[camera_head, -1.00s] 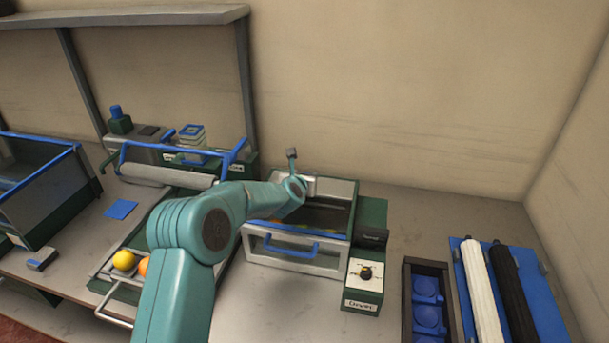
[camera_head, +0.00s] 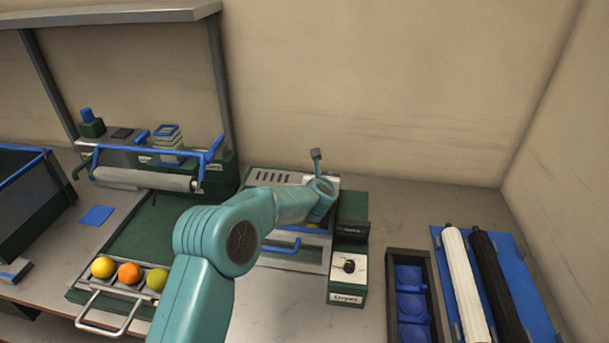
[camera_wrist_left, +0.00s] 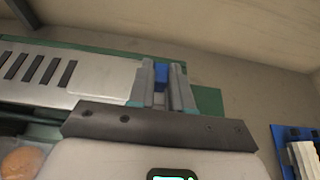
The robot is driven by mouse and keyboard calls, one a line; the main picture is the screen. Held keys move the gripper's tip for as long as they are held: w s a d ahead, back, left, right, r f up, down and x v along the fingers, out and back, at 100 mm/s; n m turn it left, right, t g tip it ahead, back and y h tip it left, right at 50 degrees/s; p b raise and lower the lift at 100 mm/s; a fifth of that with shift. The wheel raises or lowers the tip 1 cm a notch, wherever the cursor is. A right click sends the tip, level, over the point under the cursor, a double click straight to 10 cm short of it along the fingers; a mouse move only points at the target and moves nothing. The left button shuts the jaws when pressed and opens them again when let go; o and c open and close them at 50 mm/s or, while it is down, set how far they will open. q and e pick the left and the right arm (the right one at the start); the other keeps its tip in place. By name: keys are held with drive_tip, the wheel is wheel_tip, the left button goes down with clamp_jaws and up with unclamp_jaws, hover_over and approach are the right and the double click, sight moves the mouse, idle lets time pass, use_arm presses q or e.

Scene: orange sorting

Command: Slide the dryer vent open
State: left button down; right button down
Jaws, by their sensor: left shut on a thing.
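The dryer (camera_head: 348,293) is a green and grey box with a control knob on its right side. Its pale vent plate (camera_wrist_left: 105,80) lies along the back of its top; dark slots (camera_wrist_left: 35,67) show at its left end, and they also show in the head view (camera_head: 268,178). A blue tab (camera_wrist_left: 160,75) stands at the plate's right end. My left gripper (camera_wrist_left: 161,90) is shut on this blue tab, with one finger on each side. In the head view its fingers are hidden behind my wrist. My right gripper is in neither view.
A blue front handle (camera_head: 281,246) sits on the dryer. A tray holds a yellow fruit (camera_head: 103,267), an orange one (camera_head: 129,273) and a green one (camera_head: 156,280). A dark rack (camera_head: 391,300) and a blue mat (camera_head: 545,325) with two rollers lie right.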

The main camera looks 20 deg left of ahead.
use_arm(q)
drive_tip(key=shift+d+r, duration=0.2)
drive_tip(key=shift+d, duration=0.1)
drive_tip(key=c, duration=1.1)
unclamp_jaws()
drive_tip(key=shift+c, duration=0.2)
drive_tip(key=shift+o, duration=0.5)
drive_tip(key=shift+d, duration=0.15)
drive_tip(key=shift+a+f, duration=0.1)
drive_tip(key=shift+a, duration=0.1)
drive_tip(key=shift+s, duration=0.2)
drive_tip(key=b+v, duration=0.3)
drive_tip(key=v, duration=0.4)
drive_tip(key=shift+d+b, duration=0.2)
drive_tip(key=shift+b, duration=0.1)
drive_tip(key=b+v, duration=0.1)
drive_tip(key=v, duration=0.8)
drive_tip(key=shift+b, duration=0.3)
